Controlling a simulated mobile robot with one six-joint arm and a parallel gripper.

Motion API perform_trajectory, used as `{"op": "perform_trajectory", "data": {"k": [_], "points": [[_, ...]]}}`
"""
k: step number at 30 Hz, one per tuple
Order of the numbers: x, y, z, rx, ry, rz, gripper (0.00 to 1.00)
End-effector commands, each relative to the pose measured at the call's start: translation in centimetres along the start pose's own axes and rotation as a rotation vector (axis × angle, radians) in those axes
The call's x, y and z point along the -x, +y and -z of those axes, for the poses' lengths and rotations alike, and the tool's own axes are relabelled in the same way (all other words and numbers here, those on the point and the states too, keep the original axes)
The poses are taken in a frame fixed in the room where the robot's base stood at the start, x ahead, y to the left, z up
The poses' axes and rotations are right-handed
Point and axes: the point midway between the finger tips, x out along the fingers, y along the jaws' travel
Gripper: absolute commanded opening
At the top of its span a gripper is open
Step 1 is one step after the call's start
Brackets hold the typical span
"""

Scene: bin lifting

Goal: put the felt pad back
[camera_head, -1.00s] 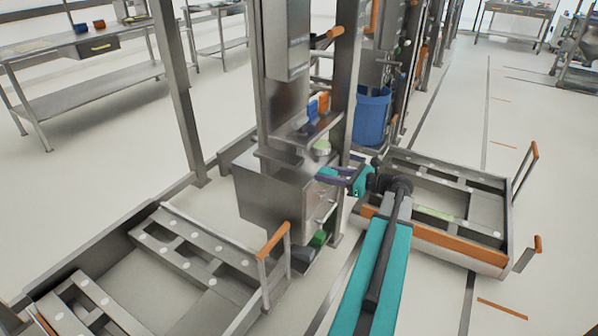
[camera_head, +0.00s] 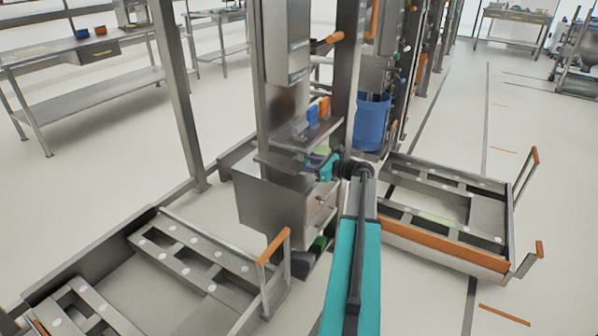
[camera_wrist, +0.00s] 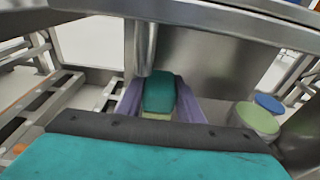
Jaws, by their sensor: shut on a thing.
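My gripper (camera_wrist: 160,100) is seen in the wrist view as two purple fingers, one on each side of a teal piece (camera_wrist: 160,90) with a rounded far end. I take this piece to be the felt pad, held between the fingers; a pale green patch shows just below it. In the head view, my gripper (camera_head: 322,166) is at the front of the steel column, just under its small shelf. The fingertips and what they hold are too small to make out there. Whether the held piece touches the steel cannot be told.
The steel shelf (camera_head: 312,132) bears a blue and an orange block. A steel cabinet (camera_head: 275,208) is below my gripper. In the wrist view, a round green top (camera_wrist: 258,118) and a round blue top (camera_wrist: 270,103) stand at right. Low steel frames flank the column.

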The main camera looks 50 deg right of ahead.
Motion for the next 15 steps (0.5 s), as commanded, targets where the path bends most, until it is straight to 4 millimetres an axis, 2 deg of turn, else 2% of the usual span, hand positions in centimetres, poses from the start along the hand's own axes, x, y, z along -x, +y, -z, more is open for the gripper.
{"op": "perform_trajectory", "data": {"k": [3,15], "points": [[-0.63,-0.17,-0.08,0.000,-0.001,-0.001,0.00],[-0.70,-0.13,0.50,-0.001,0.000,-0.001,0.00]]}}
